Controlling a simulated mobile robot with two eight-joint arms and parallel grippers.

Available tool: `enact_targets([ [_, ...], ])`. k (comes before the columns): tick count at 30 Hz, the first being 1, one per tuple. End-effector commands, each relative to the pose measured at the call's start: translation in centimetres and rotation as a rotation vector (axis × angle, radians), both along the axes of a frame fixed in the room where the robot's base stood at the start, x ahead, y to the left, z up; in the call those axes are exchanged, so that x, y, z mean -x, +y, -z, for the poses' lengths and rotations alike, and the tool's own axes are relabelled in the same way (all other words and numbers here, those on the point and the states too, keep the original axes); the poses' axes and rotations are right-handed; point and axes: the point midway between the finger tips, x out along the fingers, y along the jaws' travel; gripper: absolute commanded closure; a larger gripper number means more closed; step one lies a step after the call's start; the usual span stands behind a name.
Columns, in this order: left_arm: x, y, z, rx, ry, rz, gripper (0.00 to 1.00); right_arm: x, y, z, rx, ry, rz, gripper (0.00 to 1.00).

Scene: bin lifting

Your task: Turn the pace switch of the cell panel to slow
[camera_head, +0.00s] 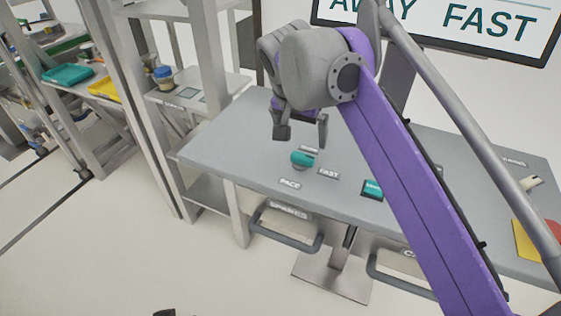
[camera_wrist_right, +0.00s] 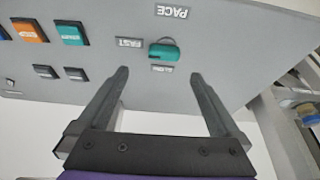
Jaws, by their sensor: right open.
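The pace switch (camera_head: 302,159) is a teal knob on the grey cell panel (camera_head: 235,140), with a PACE label on its near side and a FAST label (camera_head: 328,173) to its right. In the right wrist view the knob (camera_wrist_right: 163,52) lies lengthwise toward the FAST label (camera_wrist_right: 130,42); the SLOW label (camera_wrist_right: 162,69) is beside it. My right gripper (camera_head: 302,135) is open and empty above the knob, its fingers apart. In the wrist view the knob lies beyond and between the fingertips (camera_wrist_right: 160,76), not touched. My left gripper is not seen.
A screen (camera_head: 470,25) behind reads FAST. Handles (camera_head: 285,232) project from the panel's front. Shelves with bins (camera_head: 68,75) stand at left.

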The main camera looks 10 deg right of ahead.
Motion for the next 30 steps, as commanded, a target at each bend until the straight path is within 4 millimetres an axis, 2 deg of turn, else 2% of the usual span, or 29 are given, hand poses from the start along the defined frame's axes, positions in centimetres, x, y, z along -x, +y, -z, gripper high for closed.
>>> enact_targets([
  [4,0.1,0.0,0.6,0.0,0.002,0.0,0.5,-0.7,0.3,-0.1,0.002,-0.002,0.03,0.0],
  [7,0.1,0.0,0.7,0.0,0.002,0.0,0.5,-1.0,0.1,0.7,0.003,-0.003,0.033,0.0],
  [21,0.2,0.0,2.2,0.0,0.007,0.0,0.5,-3.5,-1.7,8.3,0.002,-0.003,0.031,0.0],
  [30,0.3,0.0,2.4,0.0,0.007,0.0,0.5,-4.0,-2.0,9.6,0.001,-0.004,0.029,0.0],
])
